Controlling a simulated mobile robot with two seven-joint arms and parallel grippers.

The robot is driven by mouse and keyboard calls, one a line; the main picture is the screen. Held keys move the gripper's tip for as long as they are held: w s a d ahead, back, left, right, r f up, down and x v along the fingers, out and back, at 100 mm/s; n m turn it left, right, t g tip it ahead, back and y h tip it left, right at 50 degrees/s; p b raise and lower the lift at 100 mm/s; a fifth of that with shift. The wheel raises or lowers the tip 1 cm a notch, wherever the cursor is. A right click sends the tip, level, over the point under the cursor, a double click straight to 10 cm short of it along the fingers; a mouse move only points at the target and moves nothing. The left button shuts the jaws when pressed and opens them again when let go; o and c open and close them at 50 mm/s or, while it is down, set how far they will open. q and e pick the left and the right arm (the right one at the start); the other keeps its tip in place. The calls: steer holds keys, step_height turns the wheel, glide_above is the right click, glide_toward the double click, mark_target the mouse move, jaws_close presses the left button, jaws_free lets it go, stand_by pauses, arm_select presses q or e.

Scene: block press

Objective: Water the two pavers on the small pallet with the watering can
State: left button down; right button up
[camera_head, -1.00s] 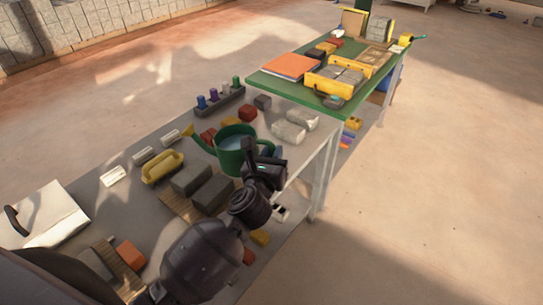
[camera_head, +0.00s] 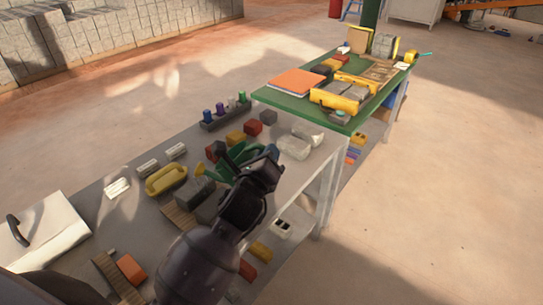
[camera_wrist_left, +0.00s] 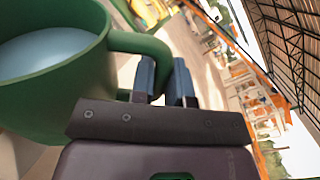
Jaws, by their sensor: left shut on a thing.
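My left gripper (camera_head: 268,168) is shut on the handle of the green watering can (camera_head: 226,160). The wrist view shows the can (camera_wrist_left: 60,95) with pale water inside and its handle (camera_wrist_left: 141,43) between the fingers (camera_wrist_left: 168,82). The can is over the grey bench, partly hidden by my gripper, and appears tipped. Its yellow spout end (camera_head: 201,171) is low, near the two dark grey pavers, one behind (camera_head: 188,193) and one in front (camera_head: 209,208). They sit on the small slatted wooden pallet (camera_head: 179,217). I cannot see water falling. My right gripper is not in view.
A yellow-handled float (camera_head: 166,180) lies left of the pavers. Red, yellow and dark blocks (camera_head: 236,137) and a rack of coloured pegs (camera_head: 226,114) stand behind. Pale blocks (camera_head: 294,146) lie to the right. A green table (camera_head: 273,97) adjoins the bench.

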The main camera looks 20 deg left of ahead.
arm_select(q)
steer(key=shift+a+r, duration=0.15)
steer(key=shift+r, duration=0.05)
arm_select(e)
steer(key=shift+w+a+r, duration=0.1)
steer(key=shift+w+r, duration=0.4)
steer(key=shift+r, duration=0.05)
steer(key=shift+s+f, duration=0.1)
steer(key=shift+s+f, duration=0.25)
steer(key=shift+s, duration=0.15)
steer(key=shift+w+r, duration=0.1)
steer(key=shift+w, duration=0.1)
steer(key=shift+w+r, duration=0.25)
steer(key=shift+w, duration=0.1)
